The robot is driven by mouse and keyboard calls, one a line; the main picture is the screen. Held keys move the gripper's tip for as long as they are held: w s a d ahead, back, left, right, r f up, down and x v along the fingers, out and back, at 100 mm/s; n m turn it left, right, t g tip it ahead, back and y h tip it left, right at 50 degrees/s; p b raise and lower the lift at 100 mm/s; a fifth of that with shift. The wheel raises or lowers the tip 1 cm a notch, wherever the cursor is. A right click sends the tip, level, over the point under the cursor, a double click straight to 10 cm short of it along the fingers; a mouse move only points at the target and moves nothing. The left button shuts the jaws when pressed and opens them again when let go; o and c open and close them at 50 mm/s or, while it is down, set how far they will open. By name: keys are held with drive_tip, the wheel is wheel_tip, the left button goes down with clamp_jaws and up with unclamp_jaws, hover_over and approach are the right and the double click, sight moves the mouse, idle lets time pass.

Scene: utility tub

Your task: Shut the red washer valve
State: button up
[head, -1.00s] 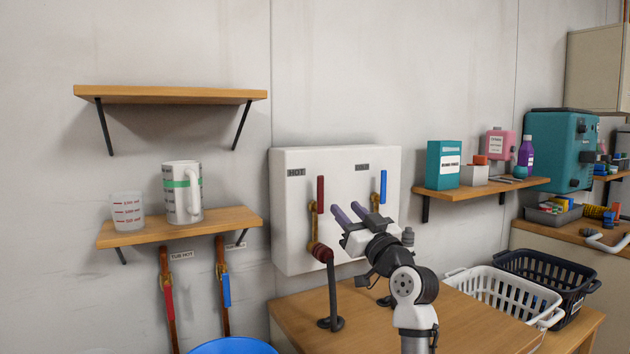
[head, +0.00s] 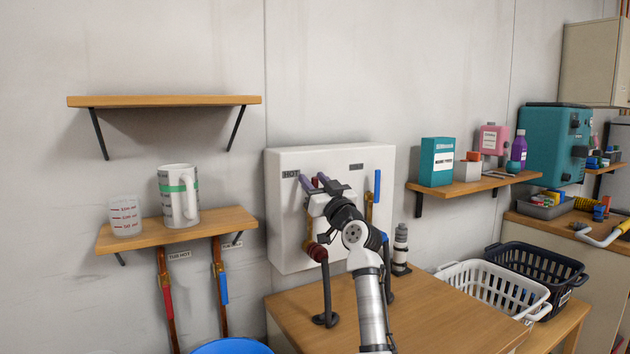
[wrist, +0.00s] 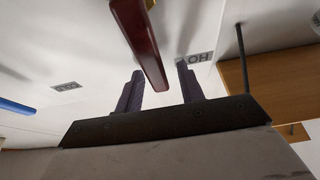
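The red washer valve handle (head: 314,182) stands upright on the white wall box under the HOT label (head: 291,174). My gripper mostly covers it in the head view. In the wrist view the red handle (wrist: 140,42) reaches down between the two purple-grey fingers. My gripper (head: 316,184) is open, with its fingers (wrist: 160,85) on either side of the handle's end. A gap shows beside each finger, and I see no firm contact. The valve body below is hidden by my arm in the head view.
A blue valve handle (head: 377,186) stands upright to the right on the same box (head: 280,235). A hose with a red collar (head: 318,252) hangs below. Shelves (head: 232,218) flank the box. A wooden top (head: 440,320) lies beneath, with a dark bottle (head: 401,248).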

clamp_jaws()
